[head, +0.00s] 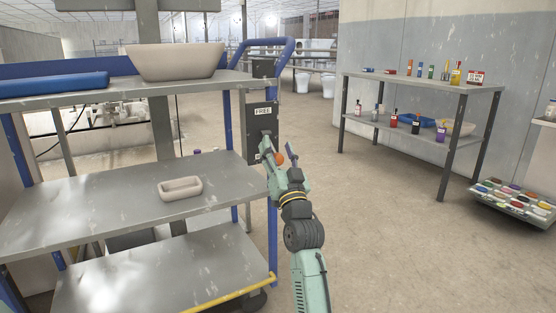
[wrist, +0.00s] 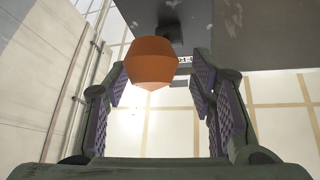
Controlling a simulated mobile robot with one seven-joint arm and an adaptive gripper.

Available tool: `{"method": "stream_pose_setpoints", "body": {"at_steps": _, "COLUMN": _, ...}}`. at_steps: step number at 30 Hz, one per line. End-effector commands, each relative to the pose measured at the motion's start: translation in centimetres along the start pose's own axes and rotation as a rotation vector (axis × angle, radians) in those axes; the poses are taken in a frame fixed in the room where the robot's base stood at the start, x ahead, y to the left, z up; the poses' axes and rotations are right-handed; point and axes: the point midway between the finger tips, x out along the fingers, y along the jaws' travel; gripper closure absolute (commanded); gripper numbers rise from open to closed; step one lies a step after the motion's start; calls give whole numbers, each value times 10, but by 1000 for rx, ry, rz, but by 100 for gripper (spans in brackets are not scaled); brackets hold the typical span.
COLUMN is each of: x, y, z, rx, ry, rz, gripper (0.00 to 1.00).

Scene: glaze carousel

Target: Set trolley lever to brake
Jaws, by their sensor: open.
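The trolley lever's orange knob (head: 280,159) shows beside a dark box (head: 258,130) on the trolley's right end. A white label reading FREE (head: 263,111) is near the box's top. A lower label (head: 258,157) is mostly hidden by my gripper, so I cannot read it. My gripper (head: 278,153) is open, with the knob between its fingers in the picture. In the wrist view the knob (wrist: 150,62) sits between the padded fingers (wrist: 162,85), closer to the left one. I cannot tell whether it touches. The lever's stem is hidden.
The trolley's grey shelves (head: 90,212) hold a small beige dish (head: 180,188) and a large beige basin (head: 176,62). A blue handle (head: 290,45) rises above the box. A side table (head: 420,82) with glaze bottles stands right. Floor between is clear.

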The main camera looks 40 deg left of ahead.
Motion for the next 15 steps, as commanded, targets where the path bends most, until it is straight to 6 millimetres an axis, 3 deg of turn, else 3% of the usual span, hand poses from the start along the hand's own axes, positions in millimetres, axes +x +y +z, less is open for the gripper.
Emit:
{"method": "stream_pose_setpoints", "body": {"at_steps": 7, "x": 26, "y": -14, "z": -41, "rx": -1, "ry": 3, "rz": -2, "gripper": 50}}
{"method": "stream_pose_setpoints", "body": {"at_steps": 15, "x": 37, "y": -19, "z": -58, "rx": 0, "ry": -1, "rz": 0, "gripper": 50}}
